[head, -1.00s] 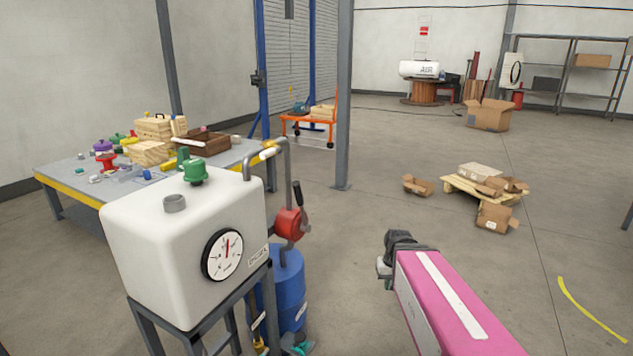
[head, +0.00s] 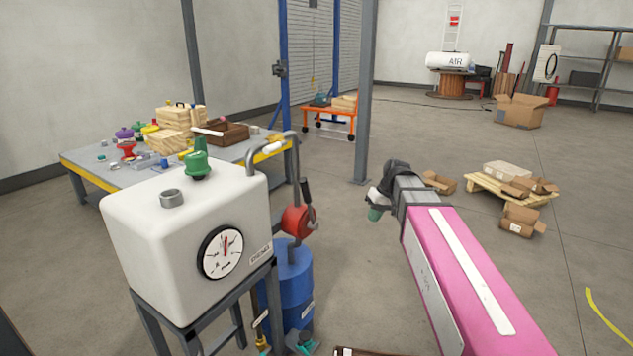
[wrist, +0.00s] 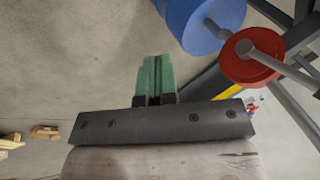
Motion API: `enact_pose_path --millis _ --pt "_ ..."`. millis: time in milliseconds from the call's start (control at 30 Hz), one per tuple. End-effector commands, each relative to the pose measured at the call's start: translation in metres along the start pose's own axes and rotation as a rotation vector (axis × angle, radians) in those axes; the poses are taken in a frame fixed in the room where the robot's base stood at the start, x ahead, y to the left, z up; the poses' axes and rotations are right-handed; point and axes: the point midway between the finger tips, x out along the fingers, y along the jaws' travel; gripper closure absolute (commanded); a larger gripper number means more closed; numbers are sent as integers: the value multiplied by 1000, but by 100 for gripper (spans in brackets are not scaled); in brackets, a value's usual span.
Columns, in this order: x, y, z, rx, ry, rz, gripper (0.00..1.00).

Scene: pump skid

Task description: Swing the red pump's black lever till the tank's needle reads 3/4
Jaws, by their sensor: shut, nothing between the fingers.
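The red pump (head: 296,222) sits on a bent grey pipe above a blue drum (head: 291,290). Its black lever (head: 306,190) points up, tilted slightly left. The white tank (head: 150,235) stands left of it on a grey frame. The tank's round gauge (head: 221,252) has a red needle pointing almost straight up, near mid-scale. My gripper (head: 375,214), with green fingertips, is to the right of the pump, apart from it. In the wrist view the closed fingers (wrist: 154,78) are empty; the red pump (wrist: 250,60) is at upper right. I cannot make out the lever there.
A workbench (head: 85,178) with blocks and knobs stands behind the tank. A grey post (head: 364,110) rises behind my gripper. A pallet with cardboard boxes (head: 520,219) lies on the floor at right.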

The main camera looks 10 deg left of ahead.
Motion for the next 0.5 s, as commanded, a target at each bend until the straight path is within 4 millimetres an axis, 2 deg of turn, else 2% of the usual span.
enact_pose_path --millis 33,200,333,500 --pt "-16 -12 -19 -46 8 -22 100" --pt "-65 -61 -60 -213 29 -106 100" --pt "-104 -99 -85 -342 45 -165 100" --pt "-144 -138 -104 -473 60 -223 100"
